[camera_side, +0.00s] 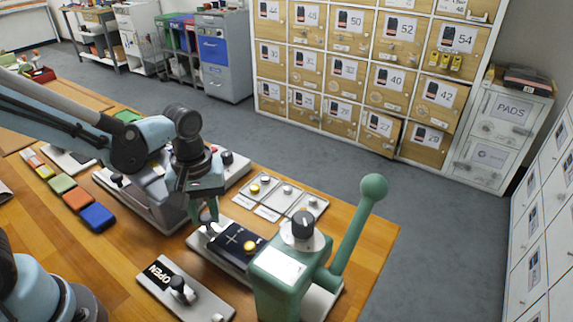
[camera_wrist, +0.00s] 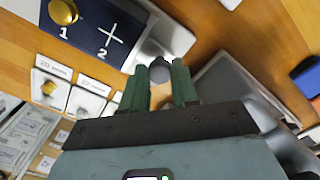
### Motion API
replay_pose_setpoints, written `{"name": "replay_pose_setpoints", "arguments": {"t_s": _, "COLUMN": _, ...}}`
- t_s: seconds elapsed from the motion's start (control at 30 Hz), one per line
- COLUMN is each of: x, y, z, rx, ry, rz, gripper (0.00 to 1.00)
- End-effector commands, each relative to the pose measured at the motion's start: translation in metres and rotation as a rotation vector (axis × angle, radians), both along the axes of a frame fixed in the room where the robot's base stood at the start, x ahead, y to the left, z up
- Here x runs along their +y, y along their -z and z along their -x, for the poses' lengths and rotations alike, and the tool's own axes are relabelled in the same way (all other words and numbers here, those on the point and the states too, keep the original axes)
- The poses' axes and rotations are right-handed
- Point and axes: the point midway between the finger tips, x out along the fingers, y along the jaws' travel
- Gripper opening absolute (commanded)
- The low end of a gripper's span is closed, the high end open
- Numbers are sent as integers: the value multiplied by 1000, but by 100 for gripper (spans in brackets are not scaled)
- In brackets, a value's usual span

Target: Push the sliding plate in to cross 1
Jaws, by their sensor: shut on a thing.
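The sliding plate (camera_side: 233,237) is dark navy, with a white cross and a brass round piece (camera_side: 249,246) on it. It lies in a light grey base beside a green press with a lever. In the wrist view the plate (camera_wrist: 95,28) shows a white cross and the number 1 next to the brass piece (camera_wrist: 62,12). My gripper (camera_side: 208,218) is at the plate's end away from the press. In the wrist view my gripper (camera_wrist: 160,85) is shut on a grey round knob (camera_wrist: 160,70) close to that end. The fingers hide the knob's lower part.
The green press (camera_side: 285,272) has a tall ball-ended lever (camera_side: 360,220) on the right. An OPEN panel with a black knob (camera_side: 183,290) lies in front. White labelled plates (camera_side: 280,195) lie behind. Coloured blocks (camera_side: 78,200) lie at left.

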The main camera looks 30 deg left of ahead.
Motion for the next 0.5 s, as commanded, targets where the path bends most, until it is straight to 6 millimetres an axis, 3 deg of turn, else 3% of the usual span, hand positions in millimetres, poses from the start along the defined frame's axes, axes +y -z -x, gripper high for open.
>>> {"name": "replay_pose_setpoints", "arguments": {"t_s": 0.17, "x": -17, "y": 0, "z": -1, "rx": 0, "ry": 6, "rz": 0, "gripper": 0}}
{"name": "replay_pose_setpoints", "arguments": {"t_s": 0.5, "x": -78, "y": 0, "z": -1, "rx": -1, "ry": 4, "rz": 1, "gripper": 0}}
